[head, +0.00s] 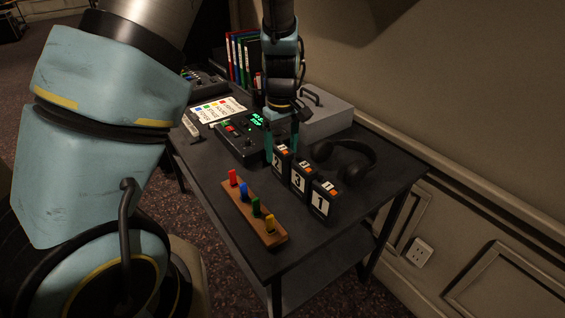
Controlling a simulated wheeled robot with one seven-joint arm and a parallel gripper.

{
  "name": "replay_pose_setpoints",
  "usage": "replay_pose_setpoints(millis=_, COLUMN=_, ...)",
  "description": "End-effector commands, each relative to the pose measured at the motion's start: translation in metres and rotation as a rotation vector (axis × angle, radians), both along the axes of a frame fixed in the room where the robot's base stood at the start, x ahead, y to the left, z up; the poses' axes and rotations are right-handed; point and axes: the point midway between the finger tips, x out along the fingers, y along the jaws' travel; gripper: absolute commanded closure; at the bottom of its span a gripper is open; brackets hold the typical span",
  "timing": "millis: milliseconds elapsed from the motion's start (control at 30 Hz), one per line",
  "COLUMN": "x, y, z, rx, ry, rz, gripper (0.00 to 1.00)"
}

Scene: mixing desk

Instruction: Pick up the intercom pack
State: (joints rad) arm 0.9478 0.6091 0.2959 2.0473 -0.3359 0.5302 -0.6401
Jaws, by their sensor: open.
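Three black packs with white number labels and orange tags stand upright in a row on the dark desk (215,180); they look like intercom packs. The pack marked 2 (279,163) is at the far left of the row. The pack marked 3 (299,180) is in the middle, and the pack marked 1 (321,204) is nearest the front. My gripper (281,146) points down over the pack marked 2, its teal fingers open. One finger shows at the left of this pack and the other at its upper right. I cannot tell whether they touch it.
Black headphones (344,161) lie right of the packs. A wooden rack with coloured pegs (256,215) lies in front. A black console with a green display (240,142) and a grey case (325,118) stand behind. The desk's front right corner is clear.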

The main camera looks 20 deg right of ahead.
Motion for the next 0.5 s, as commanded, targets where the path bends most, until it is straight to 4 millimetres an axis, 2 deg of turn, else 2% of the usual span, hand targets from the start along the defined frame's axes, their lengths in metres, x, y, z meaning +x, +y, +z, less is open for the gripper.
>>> replay_pose_setpoints(millis=167, x=-0.003, y=0.001, z=-0.016, rx=0.003, ry=0.004, rz=0.001, gripper=0.22)
replay_pose_setpoints(millis=333, x=-0.005, y=0.001, z=-0.041, rx=0.003, ry=0.003, rz=0.0, gripper=0.22)
replay_pose_setpoints(millis=500, x=-0.005, y=0.0, z=-0.053, rx=0.001, ry=0.0, rz=0.001, gripper=0.22)
